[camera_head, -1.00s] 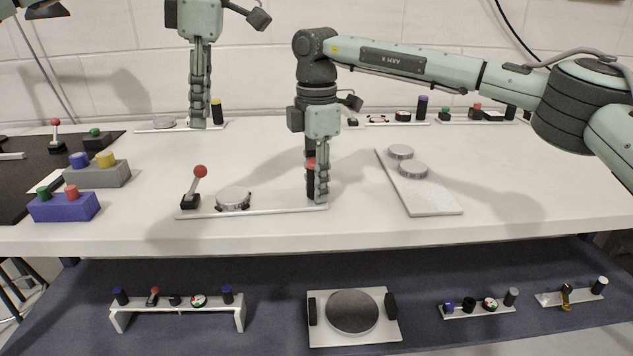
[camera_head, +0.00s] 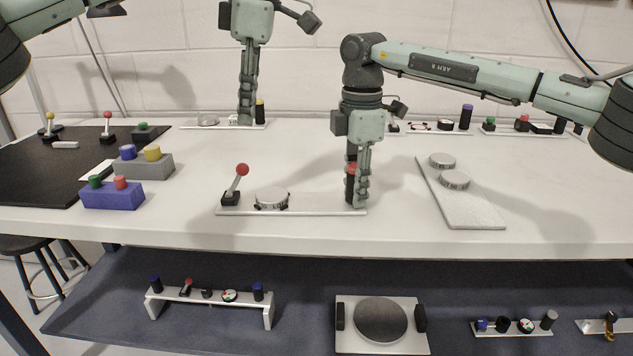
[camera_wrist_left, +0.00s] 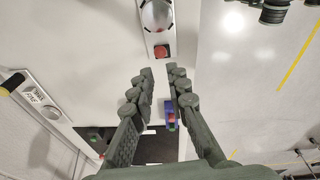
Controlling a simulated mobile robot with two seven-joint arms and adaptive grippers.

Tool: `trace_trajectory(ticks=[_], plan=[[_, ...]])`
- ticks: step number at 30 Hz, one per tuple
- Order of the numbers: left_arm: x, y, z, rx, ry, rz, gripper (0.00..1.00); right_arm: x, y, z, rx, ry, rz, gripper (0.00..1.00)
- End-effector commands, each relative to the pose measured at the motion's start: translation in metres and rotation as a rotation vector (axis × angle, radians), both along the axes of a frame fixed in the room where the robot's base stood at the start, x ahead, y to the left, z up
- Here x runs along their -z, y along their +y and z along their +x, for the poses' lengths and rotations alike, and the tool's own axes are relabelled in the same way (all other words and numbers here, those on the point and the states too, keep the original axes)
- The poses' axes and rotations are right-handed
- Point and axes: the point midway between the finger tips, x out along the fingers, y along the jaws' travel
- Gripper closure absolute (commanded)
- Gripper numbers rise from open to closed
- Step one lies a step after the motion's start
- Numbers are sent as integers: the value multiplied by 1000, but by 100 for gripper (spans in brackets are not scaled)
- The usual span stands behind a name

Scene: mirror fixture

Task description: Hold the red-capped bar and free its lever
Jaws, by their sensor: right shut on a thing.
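The bar (camera_head: 315,211) is a thin white plate lying on the table. It carries a red-balled lever (camera_head: 236,184) at its left end, a silver disc (camera_head: 271,199) in the middle and a dark post with a red cap (camera_head: 351,169) at its right end. My right gripper (camera_head: 359,203) is shut on this post, partly hiding it. My left gripper (camera_head: 246,120) points down, above the lever in the picture and apart from it. In the left wrist view its open fingers (camera_wrist_left: 160,71) are empty, with the lever's red ball (camera_wrist_left: 161,52) just beyond the tips.
A grey block (camera_head: 143,167) and a blue block (camera_head: 112,196) with coloured knobs stand left of the bar. A tilted plate (camera_head: 470,208) with two discs lies to the right. More fixtures line the back edge and the shelf below. The table before the bar is clear.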

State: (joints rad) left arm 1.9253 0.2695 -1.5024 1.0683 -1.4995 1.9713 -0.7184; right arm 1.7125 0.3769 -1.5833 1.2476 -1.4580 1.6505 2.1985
Motion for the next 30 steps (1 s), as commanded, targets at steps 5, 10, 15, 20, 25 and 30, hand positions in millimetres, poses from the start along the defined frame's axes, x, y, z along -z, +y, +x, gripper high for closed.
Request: trace_trajectory(ticks=[5,10,15,20,25,30], plan=[[23,-13,4,35,2,-133,100,-1,0,0,0,-1,1,100],[58,-54,9,78,-23,-527,100,-1,0,0,0,-2,1,100],[46,-82,10,19,-106,-1013,100,-1,0,0,0,-2,1,100],[18,-89,-4,-127,-151,-1409,100,-1,0,0,0,-1,1,100],[4,-88,-35,-414,-77,-1753,100,-1,0,0,0,-1,1,100],[12,-59,-54,-835,-3,-1971,100,-1,0,0,0,-1,0,100]])
